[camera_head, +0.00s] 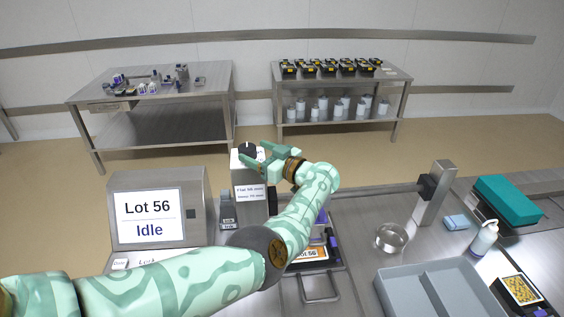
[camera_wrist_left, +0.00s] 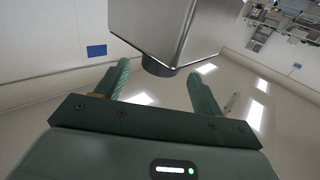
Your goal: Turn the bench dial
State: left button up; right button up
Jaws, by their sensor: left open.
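The bench dial (camera_head: 247,149) is a dark round knob with a pale mark, on top of a box-shaped unit (camera_head: 250,205) with a white label. My left gripper (camera_head: 257,154) is open at the knob, its fingers pointing left in the head view. In the left wrist view, the dark dial (camera_wrist_left: 158,68) sticks out from the metal unit (camera_wrist_left: 180,30) and lies between the two green fingertips, with gaps on both sides. I cannot tell how deep it sits between them. My right gripper is not in view.
A screen (camera_head: 150,217) reading "Lot 56 Idle" stands left of the unit. My left arm crosses the bench front. A glass bowl (camera_head: 391,238), grey tray (camera_head: 400,292), white bottle (camera_head: 484,238) and teal block (camera_head: 507,199) are on the right. Two steel tables stand behind.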

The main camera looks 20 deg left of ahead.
pick_arm(q)
jog(key=v, duration=1)
jog(key=shift+d, duration=0.15)
